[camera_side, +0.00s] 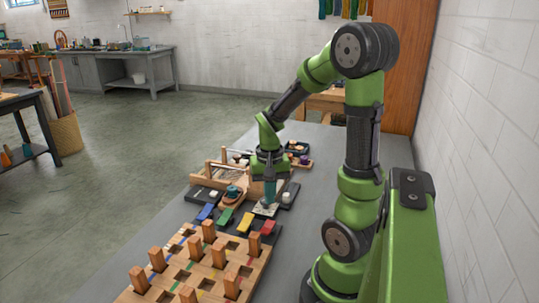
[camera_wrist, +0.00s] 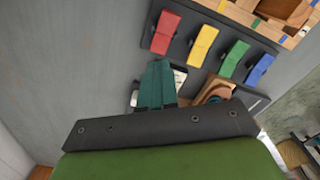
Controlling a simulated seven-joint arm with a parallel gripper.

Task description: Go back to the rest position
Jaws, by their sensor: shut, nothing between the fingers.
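My gripper (camera_side: 269,202) points down over the work table, low above a pale square piece (camera_side: 266,210) beside the row of coloured blocks. I cannot tell whether the tips touch that piece. In the wrist view the teal fingers (camera_wrist: 157,84) lie together, shut and empty, with the pale piece (camera_wrist: 180,78) partly hidden behind them. My arm is bent down and forward over the table. No wool skein can be picked out for certain.
Red (camera_wrist: 166,32), yellow (camera_wrist: 202,46), green (camera_wrist: 233,59) and blue (camera_wrist: 261,69) blocks lie in a dark tray close to my gripper. A wooden board with upright pegs (camera_side: 207,262) stands in front. A rounded wooden piece (camera_wrist: 214,91) is beside the fingers. Grey table (camera_side: 135,258) is bare at left.

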